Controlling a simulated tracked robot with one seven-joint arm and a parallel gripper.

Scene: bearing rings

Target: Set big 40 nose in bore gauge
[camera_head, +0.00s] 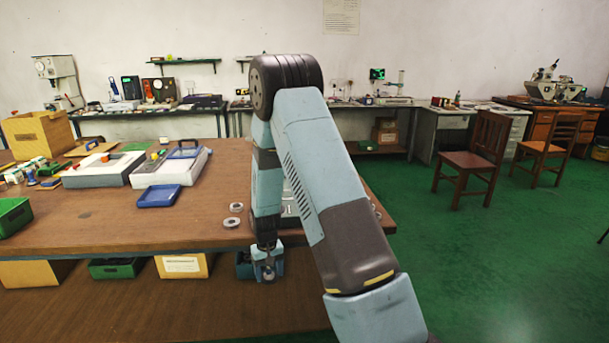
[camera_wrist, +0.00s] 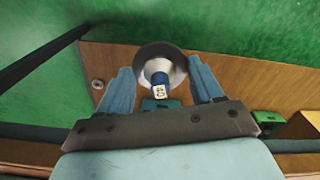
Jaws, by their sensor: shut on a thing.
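My gripper (camera_head: 267,262) hangs from the arm in front of the table's front edge, apart from the table. In the wrist view its two pale blue fingers (camera_wrist: 161,66) are shut on a round grey part with a blue middle (camera_wrist: 159,79), which bears a small white label; I cannot read its figure for certain, so I cannot confirm that it is the big 40 nose. In the head view the held part (camera_head: 268,274) shows small and grey between the fingers. I cannot pick out the bore gauge for certain; my arm hides part of the table.
Two grey rings (camera_head: 232,222) lie on the wooden table (camera_head: 100,228) left of my arm. A blue tray (camera_head: 158,196), pale cases (camera_head: 106,170) and a green bin (camera_head: 14,214) stand further left. Bins sit below the table.

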